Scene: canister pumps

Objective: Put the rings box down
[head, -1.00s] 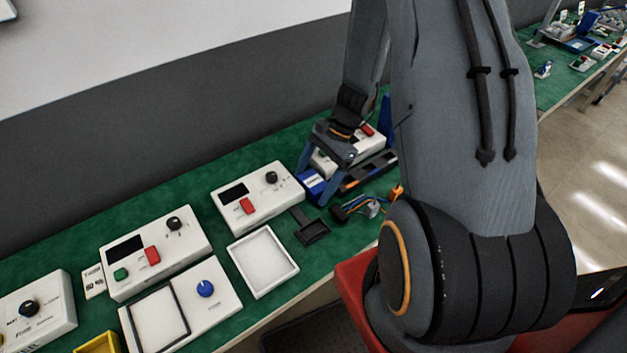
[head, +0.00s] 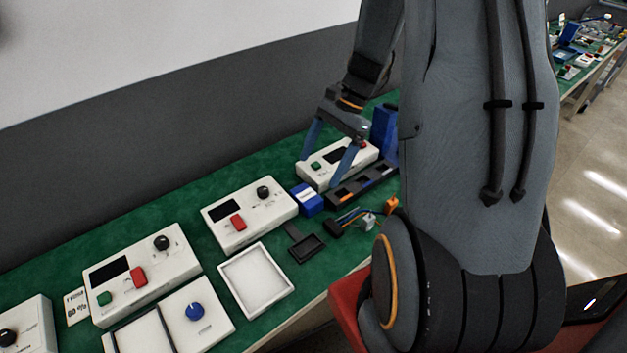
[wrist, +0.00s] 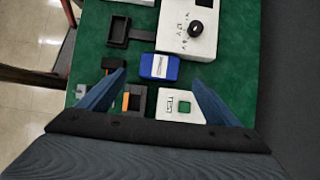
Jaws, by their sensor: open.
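The rings box is a small blue box with a white label (head: 308,199). It stands on the green bench between a white control unit and a dark slotted tray. It also shows in the wrist view as a blue box (wrist: 160,67), ahead of the fingertips. My gripper (head: 329,164) is open and empty, above and behind the box in the head view, over the white unit and tray. In the wrist view its two blue fingers (wrist: 158,82) are spread wide, with the box beyond and between them, apart from both.
A white control unit with a red button (head: 249,215) stands left of the box, and another with a green button (head: 336,165) behind it. The dark slotted tray (head: 364,188), a small black tray (head: 307,247), a white open tray (head: 256,281) and cables (head: 350,220) lie around.

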